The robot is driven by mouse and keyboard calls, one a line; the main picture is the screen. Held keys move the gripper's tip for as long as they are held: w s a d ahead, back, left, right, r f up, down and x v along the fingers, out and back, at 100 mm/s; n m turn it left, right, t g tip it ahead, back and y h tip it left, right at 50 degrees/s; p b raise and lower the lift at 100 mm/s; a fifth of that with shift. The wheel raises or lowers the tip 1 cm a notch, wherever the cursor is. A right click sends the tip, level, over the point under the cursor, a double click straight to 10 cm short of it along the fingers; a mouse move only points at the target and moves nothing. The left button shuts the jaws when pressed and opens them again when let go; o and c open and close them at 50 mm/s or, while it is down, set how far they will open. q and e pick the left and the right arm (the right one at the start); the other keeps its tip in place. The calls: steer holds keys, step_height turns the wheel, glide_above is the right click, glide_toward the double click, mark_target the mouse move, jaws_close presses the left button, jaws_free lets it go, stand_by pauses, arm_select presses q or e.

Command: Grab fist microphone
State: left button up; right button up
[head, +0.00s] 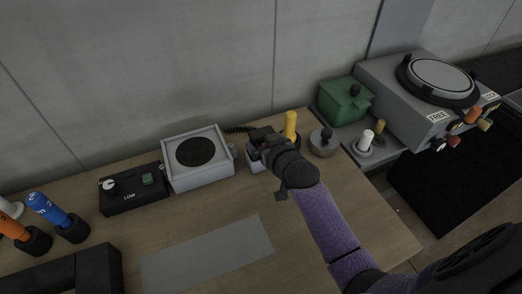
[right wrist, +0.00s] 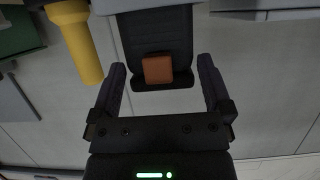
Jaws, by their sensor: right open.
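The fist microphone (right wrist: 156,45) shows in the right wrist view as a black ribbed body with an orange-brown button. It is at the top middle, between the fingers of my right gripper (right wrist: 161,64). The fingers are open, one on each side, with visible gaps to the microphone. In the head view my right gripper (head: 262,140) is at the back of the bench, and it hides most of the microphone and the light grey holder there. My left gripper is not in view.
A yellow cylinder (head: 290,124) stands close to the right of the gripper and also shows in the right wrist view (right wrist: 80,45). A grey speaker box (head: 198,178) is on the left, then a black LOW control box (head: 133,195). A grey mat (head: 207,258) lies bare in front.

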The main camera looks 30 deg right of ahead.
steer(key=shift+w+f+b, duration=0.3)
steer(key=shift+w+f, duration=0.4)
steer(key=shift+w, duration=0.6)
steer(key=c, duration=1.1)
